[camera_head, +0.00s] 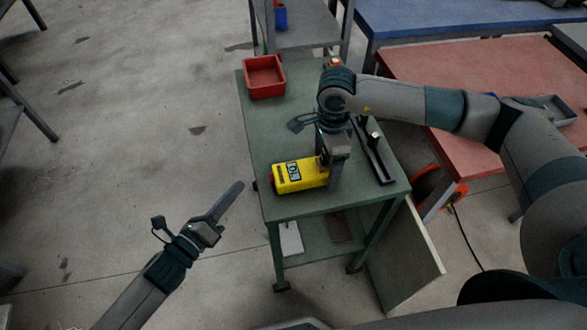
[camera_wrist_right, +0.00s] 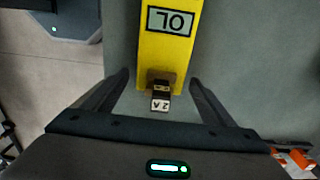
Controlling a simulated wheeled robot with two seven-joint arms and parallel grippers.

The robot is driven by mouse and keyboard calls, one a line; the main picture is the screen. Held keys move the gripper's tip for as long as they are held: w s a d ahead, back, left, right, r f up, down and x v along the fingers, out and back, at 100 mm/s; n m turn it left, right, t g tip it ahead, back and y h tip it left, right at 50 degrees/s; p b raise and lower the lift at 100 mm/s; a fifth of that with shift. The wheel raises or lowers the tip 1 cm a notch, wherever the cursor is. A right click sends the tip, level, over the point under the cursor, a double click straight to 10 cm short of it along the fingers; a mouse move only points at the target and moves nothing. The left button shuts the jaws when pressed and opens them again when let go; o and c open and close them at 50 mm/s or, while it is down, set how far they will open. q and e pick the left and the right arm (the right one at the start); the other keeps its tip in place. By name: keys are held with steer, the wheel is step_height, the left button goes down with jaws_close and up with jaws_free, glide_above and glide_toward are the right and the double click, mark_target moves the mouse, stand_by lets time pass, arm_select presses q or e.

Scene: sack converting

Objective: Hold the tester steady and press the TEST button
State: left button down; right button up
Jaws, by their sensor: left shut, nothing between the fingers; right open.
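I cannot make out a TEST button. My right gripper (camera_head: 333,182) is at the tester's right end; in the right wrist view its open fingers (camera_wrist_right: 160,85) stand on either side of that end, apart from it. My left gripper (camera_head: 238,187) is shut and empty, off the table to the left.
The green table (camera_head: 255,125) carries a red bin (camera_head: 264,77) at the back left and a black bar-like tool (camera_head: 376,155) on the right. A red-topped table (camera_head: 480,75) and a blue-topped table stand behind to the right. Open floor lies left.

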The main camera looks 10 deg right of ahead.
step_height(320, 180, up, 11)
steer(key=shift+f, duration=0.1)
stand_by(0.3)
stand_by(0.6)
